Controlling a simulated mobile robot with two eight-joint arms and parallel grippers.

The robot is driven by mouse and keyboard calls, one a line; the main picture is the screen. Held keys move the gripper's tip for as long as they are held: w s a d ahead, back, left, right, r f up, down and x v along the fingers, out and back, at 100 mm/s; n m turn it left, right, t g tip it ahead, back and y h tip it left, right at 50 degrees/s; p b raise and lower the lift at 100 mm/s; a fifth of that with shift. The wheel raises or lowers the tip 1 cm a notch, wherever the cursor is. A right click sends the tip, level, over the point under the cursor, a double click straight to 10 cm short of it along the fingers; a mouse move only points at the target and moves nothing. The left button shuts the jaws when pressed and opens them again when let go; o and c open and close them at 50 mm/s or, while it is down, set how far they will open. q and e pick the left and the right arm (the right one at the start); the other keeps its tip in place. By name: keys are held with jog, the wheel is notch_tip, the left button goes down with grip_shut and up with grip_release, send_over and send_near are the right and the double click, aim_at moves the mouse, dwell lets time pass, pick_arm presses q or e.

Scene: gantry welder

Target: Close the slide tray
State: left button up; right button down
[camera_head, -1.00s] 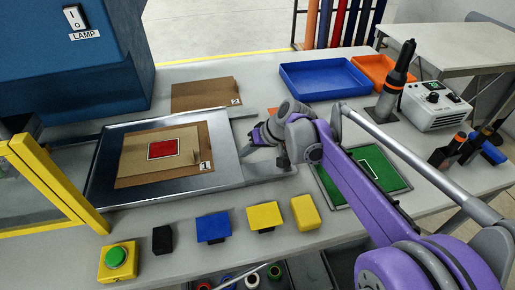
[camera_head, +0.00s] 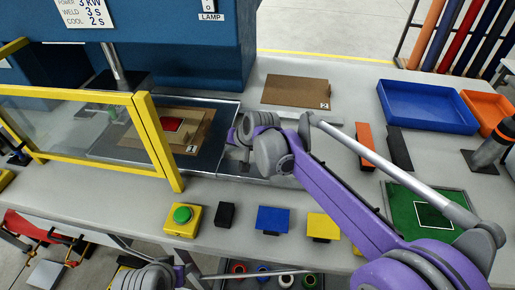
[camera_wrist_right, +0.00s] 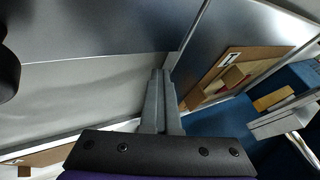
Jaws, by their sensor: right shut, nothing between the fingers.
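The slide tray (camera_head: 212,165) is a flat metal plate in the head view, lying largely behind the yellow-framed clear guard of the blue welder. It carries a brown board marked 1 (camera_head: 205,135) with a red piece (camera_head: 171,124) on it. My right gripper (camera_head: 234,158) is at the tray's right end, shut and empty. In the right wrist view its closed fingertips (camera_wrist_right: 160,76) are at the tray's edge, with the board (camera_wrist_right: 225,68) beyond; whether they touch the edge is hard to tell. My left gripper is not in view; only part of my left arm shows at the bottom.
The blue welder (camera_head: 180,40) and yellow guard frame (camera_head: 158,140) stand at left. A green button box (camera_head: 182,220) and several coloured blocks line the front edge. A board marked 2 (camera_head: 296,90), blue bin (camera_head: 425,105) and green mat (camera_head: 425,208) lie behind and to the right.

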aim_at(185, 142)
jog(key=w+a, duration=0.1)
jog(key=a, duration=0.3)
jog(key=w+a+p, duration=0.1)
jog(key=a, duration=0.4)
jog(key=w+a, duration=0.1)
jog(key=a, duration=0.4)
jog(key=shift+w+p, duration=0.2)
jog(key=shift+p, duration=0.2)
jog(key=shift+a, duration=0.1)
jog(key=shift+r, duration=0.1)
